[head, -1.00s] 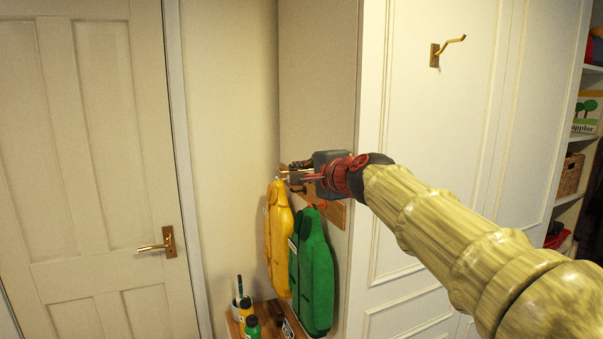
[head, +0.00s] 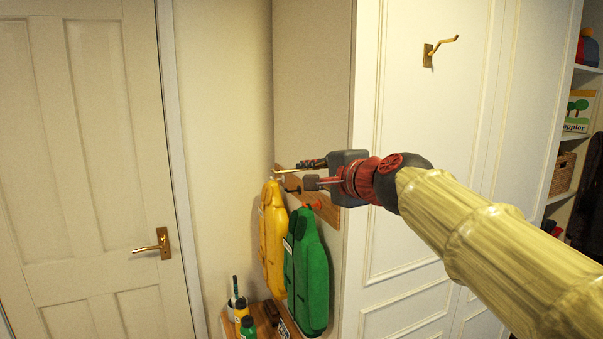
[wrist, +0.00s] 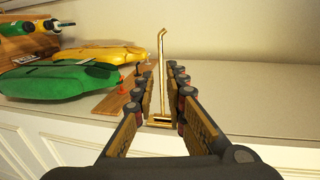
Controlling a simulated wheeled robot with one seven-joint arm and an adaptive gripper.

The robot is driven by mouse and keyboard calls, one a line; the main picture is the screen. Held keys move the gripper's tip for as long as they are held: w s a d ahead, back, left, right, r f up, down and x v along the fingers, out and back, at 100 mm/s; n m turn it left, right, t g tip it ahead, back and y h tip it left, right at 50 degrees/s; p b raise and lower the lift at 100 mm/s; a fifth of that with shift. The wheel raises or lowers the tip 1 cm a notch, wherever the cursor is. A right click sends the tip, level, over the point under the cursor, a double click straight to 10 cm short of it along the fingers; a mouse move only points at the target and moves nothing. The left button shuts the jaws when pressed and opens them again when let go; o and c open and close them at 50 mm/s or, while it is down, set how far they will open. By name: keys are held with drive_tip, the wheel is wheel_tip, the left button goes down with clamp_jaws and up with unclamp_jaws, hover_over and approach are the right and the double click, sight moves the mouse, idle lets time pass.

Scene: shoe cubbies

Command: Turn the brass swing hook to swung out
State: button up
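A brass hook (wrist: 163,80) stands out between the fingers of my gripper (wrist: 163,88) in the wrist view. It is a slim rod with a bent tip on a small base plate. Gaps show on both sides of the rod; my gripper is open around it, not clamped. In the head view, a thin brass rod (head: 287,171) points left from the fingers of my gripper (head: 312,174), above the wooden peg board. The hook's base is hidden there by the gripper. Another brass hook (head: 440,50) is on the white panel, upper right, clear of my arm.
Just below the gripper, a yellow coat (head: 272,225) and a green coat (head: 306,272) hang from the wooden peg board (head: 328,210). Bottles (head: 243,310) stand on a wooden bench below. A door with a brass handle (head: 163,243) is at left. Shelves are at far right.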

drive_tip(key=shift+v, duration=2.1)
drive_tip(key=s+d+f+n+g+h, duration=0.15)
drive_tip(key=s+f+n, duration=0.25)
drive_tip(key=f, duration=0.5)
drive_tip(key=s+d+f+n+g, duration=0.1)
drive_tip(key=s+f+n+g, duration=0.2)
drive_tip(key=f, duration=0.5)
drive_tip(key=s+d+f+n+g+h, duration=0.2)
drive_tip(key=s+d+f, duration=0.6)
drive_tip(key=s, duration=0.4)
drive_tip(key=s+d+f+n+g+h+p, duration=0.1)
drive_tip(key=s+d+f+n+h, duration=0.2)
drive_tip(key=s+d+f, duration=0.6)
drive_tip(key=s+f+h, duration=0.1)
drive_tip(key=s, duration=0.2)
drive_tip(key=shift+s+g, duration=0.2)
drive_tip(key=shift+g, duration=0.15)
